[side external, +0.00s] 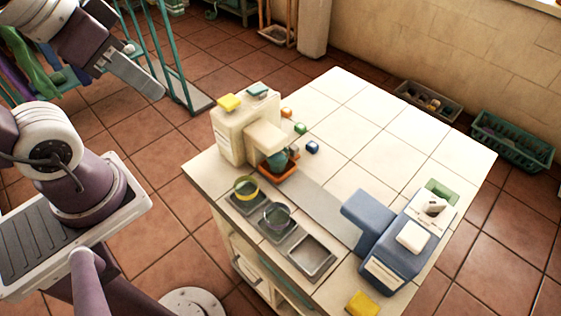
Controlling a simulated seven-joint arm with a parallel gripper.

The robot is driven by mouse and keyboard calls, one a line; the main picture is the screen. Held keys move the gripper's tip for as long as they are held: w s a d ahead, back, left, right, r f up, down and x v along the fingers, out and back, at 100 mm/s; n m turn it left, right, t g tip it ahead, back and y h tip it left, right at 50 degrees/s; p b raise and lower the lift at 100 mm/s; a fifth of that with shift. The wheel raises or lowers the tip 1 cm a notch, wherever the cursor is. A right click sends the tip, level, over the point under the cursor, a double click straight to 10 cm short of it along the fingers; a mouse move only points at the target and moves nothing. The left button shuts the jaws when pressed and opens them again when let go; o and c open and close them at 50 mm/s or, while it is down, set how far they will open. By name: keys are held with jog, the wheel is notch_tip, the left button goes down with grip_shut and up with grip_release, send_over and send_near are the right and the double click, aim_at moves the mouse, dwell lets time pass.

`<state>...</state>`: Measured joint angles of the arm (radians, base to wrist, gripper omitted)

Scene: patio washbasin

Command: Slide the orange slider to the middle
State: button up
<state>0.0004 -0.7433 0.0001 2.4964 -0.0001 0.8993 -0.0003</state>
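I cannot make out for certain which part is the orange slider. A small orange block (287,112) sits on the tiled counter behind the cream machine (232,135). An orange tray (279,175) sits under that machine's spout, with a dark teal round thing (277,160) in or over it. My gripper (148,84) is at the upper left, raised, well away from the counter and all these things. Its grey fingers show edge-on, so I cannot tell whether they are open. Nothing is visibly held.
Small green (300,128) and blue (312,147) blocks stand near the orange one. Yellow-rimmed (246,187) and purple-rimmed (277,215) cups stand on grey trays before an empty tray (311,258). A blue machine (392,253) stands at right. The counter's back (385,125) is clear.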

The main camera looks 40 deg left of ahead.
jog(key=o, duration=0.6)
jog(key=shift+g, duration=0.6)
jog(key=w, duration=0.5)
jog(key=shift+w+d+r, duration=0.2)
jog(key=shift+w+d, duration=0.05)
jog(key=shift+w, duration=0.15)
jog(key=shift+c, duration=0.2)
jog(key=g, duration=0.4)
send_over(294, 146)
notch_tip(294, 146, down, 21)
notch_tip(294, 146, down, 9)
jog(key=shift+r, duration=0.2)
jog(key=shift+f, duration=0.3)
grip_shut()
